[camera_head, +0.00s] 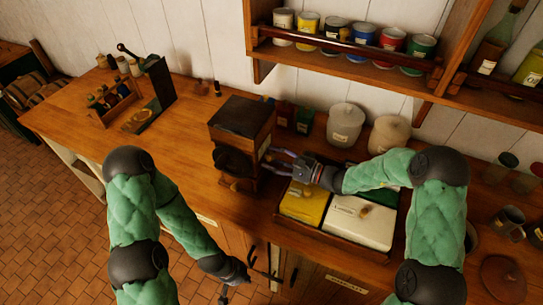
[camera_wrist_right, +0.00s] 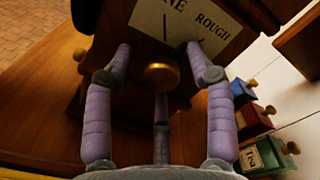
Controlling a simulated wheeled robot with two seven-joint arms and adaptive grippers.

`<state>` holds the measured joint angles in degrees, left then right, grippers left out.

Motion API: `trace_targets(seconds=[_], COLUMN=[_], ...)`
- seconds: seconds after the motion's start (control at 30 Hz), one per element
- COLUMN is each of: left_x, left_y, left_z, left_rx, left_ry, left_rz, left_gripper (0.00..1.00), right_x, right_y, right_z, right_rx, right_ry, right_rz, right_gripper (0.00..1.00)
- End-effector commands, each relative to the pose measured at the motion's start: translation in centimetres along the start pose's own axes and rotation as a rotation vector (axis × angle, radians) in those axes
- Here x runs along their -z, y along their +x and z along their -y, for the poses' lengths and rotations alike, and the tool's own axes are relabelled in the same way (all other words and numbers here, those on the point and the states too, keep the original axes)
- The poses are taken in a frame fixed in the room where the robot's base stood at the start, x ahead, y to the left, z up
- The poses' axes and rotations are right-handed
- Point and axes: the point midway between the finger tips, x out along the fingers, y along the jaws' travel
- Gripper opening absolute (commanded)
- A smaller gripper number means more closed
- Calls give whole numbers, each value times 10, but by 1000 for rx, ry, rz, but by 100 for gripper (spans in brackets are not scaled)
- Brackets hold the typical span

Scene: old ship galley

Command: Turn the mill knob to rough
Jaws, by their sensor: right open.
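The wooden mill (camera_head: 241,118) with a dark top stands on the counter; it also fills the upper wrist view. Its brass knob (camera_wrist_right: 161,76) shows in the right wrist view, below a cream label (camera_wrist_right: 192,20) reading "ROUGH" at right and ending in "NE" at left, with a dark line between. My right gripper (camera_head: 268,160) is at the mill's right side. In the wrist view its open fingers (camera_wrist_right: 158,52) stand on both sides of the knob, apart from it. My left gripper (camera_head: 252,276) hangs low before the counter front, fingers spread and empty.
A box with a yellow lid (camera_head: 304,203) and a white lid (camera_head: 358,222) lies under my right forearm. White canisters (camera_head: 345,124) and small coloured boxes (camera_head: 303,120) stand behind. A bottle rack (camera_head: 112,101) is at left. Counter left of the mill (camera_head: 185,140) is clear.

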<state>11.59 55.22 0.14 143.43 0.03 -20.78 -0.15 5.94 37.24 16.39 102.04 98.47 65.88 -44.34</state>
Motion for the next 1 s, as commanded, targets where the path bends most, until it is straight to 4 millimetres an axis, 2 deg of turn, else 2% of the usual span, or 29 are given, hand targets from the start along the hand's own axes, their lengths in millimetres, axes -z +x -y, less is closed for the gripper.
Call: trace_targets(seconds=[0.2, 0.27, 0.4, 0.73, 1.0], left_x=[0, 0, 0, 0, -1], left_y=[0, 0, 0, -2, -15], left_z=[0, 0, 0, -1, -5], left_rx=[0, 0, 0, 0, 0], left_ry=[0, 0, 0, 0, 0], left_rz=[1, 1, 1, 0, 0], left_gripper=[0, 0, 0, 0, 0], right_x=[0, 0, 0, -2, -3], right_y=[0, 0, 0, 1, 1], right_z=[0, 0, 0, 1, 3], right_rx=[0, 0, 0, 0, -1], right_ry=[0, 0, -1, 33, 288], right_rz=[0, 0, 1, 4, 6], right_gripper=[56, 42, 2, 0, 0])
